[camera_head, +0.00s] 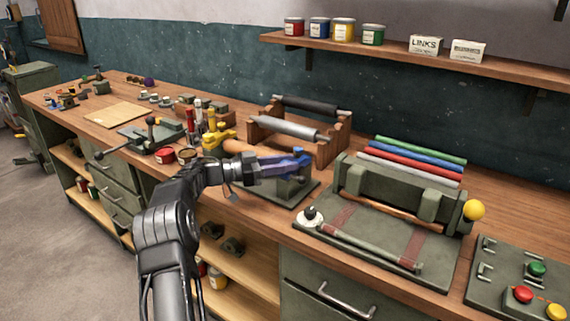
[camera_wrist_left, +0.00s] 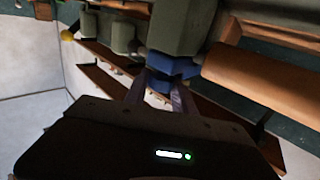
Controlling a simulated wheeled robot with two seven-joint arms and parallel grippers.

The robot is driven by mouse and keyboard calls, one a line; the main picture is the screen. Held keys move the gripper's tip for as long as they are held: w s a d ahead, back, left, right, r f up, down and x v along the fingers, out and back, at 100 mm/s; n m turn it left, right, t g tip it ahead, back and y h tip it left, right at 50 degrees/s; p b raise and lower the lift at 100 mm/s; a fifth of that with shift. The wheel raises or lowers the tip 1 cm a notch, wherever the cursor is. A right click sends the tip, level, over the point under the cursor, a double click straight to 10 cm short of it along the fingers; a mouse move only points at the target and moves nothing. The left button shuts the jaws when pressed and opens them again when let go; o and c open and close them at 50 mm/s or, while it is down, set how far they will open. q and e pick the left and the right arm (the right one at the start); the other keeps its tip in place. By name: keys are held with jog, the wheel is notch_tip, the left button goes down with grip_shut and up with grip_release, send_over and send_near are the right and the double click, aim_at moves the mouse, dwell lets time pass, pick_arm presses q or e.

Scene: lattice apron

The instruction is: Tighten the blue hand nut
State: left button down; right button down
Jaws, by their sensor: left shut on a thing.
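The blue hand nut (camera_head: 298,152) sits on a grey-green block (camera_head: 292,187) on a dark base plate at the middle of the bench. My left gripper (camera_head: 290,164) reaches it from the left and is shut on it. In the left wrist view the blue nut (camera_wrist_left: 172,66) shows between the tips of my left gripper (camera_wrist_left: 160,82), below a grey body. The fingers hide part of the nut, and its thread cannot be seen. My right gripper is not in view.
A roller stand (camera_head: 340,137) stands just behind. A grey-green press-like fixture (camera_head: 385,255) with a yellow knob lies to the right, near coloured rods (camera_head: 420,150). A button panel (camera_head: 490,265) is at far right. Yellow and red tools crowd the left side.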

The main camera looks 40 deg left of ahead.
pick_arm(q)
jog(key=shift+r, duration=0.15)
jog(key=c, duration=1)
grip_release()
jog(key=shift+c, duration=0.2)
jog(key=shift+a, duration=0.1)
jog(key=shift+s+a+f, duration=0.2)
jog(key=shift+s+a, duration=0.2)
jog(key=shift+s, duration=0.1)
jog(key=b+v, duration=0.1)
jog(key=v, duration=0.5)
jog(key=shift+s, duration=0.2)
jog(key=shift+r, duration=0.1)
